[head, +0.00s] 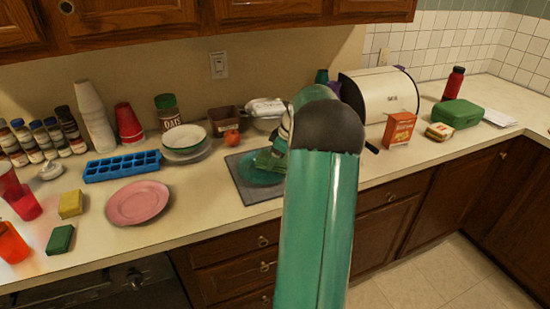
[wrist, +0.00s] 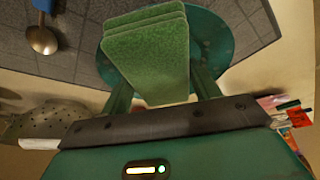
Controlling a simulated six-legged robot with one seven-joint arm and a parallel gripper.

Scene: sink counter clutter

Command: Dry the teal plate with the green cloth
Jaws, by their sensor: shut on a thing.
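The teal plate (head: 257,172) lies on a dark grey mat (head: 248,194) on the counter, partly hidden behind my arm in the head view. It also shows in the wrist view (wrist: 215,42), behind the cloth. The green cloth (wrist: 147,50) looks like a folded stack and is held between the two fingers of my gripper (wrist: 165,88). In the head view the cloth (head: 268,160) is over the plate. Whether it touches the plate is hard to tell. Small pale spots show on the plate's surface in the wrist view.
A metal spoon (wrist: 42,38) lies on the mat beside the plate. A pink plate (head: 138,202), a blue ice tray (head: 122,166) and stacked bowls (head: 184,138) stand to the left. An orange box (head: 398,129) and a white bread bin (head: 384,92) are to the right. A colander (wrist: 50,119) is near my gripper.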

